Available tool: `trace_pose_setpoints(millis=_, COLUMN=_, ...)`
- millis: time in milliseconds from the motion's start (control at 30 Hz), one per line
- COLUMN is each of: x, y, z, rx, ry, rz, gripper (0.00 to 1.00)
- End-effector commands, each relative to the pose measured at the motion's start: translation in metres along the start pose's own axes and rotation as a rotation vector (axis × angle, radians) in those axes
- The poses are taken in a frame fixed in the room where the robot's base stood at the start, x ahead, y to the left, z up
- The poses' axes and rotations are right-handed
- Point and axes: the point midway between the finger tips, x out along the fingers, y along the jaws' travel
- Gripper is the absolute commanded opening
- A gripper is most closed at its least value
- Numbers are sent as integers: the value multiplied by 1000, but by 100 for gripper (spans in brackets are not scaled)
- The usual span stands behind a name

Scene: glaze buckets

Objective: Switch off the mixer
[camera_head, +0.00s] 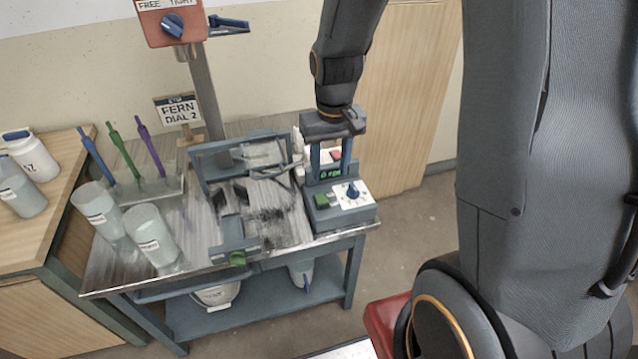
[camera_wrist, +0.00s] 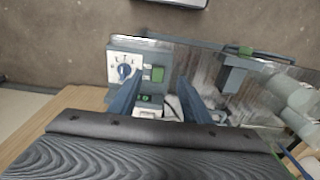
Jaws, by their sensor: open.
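The mixer's grey control box (camera_head: 345,210) stands at the right end of the metal-topped bench. It carries a white dial plate with a blue knob (camera_head: 352,191), a green button (camera_head: 322,201) and a small lit green display (camera_head: 331,173). A red part (camera_head: 336,155) shows behind, between my fingers. My gripper (camera_head: 331,178) is open and empty, pointing down over the box's back part. In the wrist view, the blue knob (camera_wrist: 124,71) and green button (camera_wrist: 157,74) lie near the fingertips. I cannot tell whether the fingers touch the box.
The mixer's grey frame (camera_head: 240,255) lies left of the box. Two pale cups (camera_head: 151,238) stand at the bench's left, before coloured sticks (camera_head: 122,153). A sign reading FERN DIAL 2 (camera_head: 180,110) stands behind. A red box with a knob (camera_head: 172,24) is on a post above.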

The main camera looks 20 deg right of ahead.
Motion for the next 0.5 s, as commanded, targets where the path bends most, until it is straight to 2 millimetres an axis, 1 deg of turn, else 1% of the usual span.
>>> trace_pose_setpoints(millis=33, x=12, y=0, z=-15, rx=-1, ry=-15, rz=0, gripper=44)
trace_pose_setpoints(millis=100, x=27, y=0, z=-33, rx=-1, ry=-27, rz=0, gripper=44)
trace_pose_setpoints(millis=200, x=48, y=0, z=-54, rx=0, ry=-42, rz=0, gripper=44)
trace_pose_setpoints(millis=333, x=68, y=1, z=-72, rx=1, ry=-53, rz=1, gripper=44)
trace_pose_setpoints(millis=500, x=81, y=2, z=-80, rx=3, ry=-60, rz=1, gripper=44)
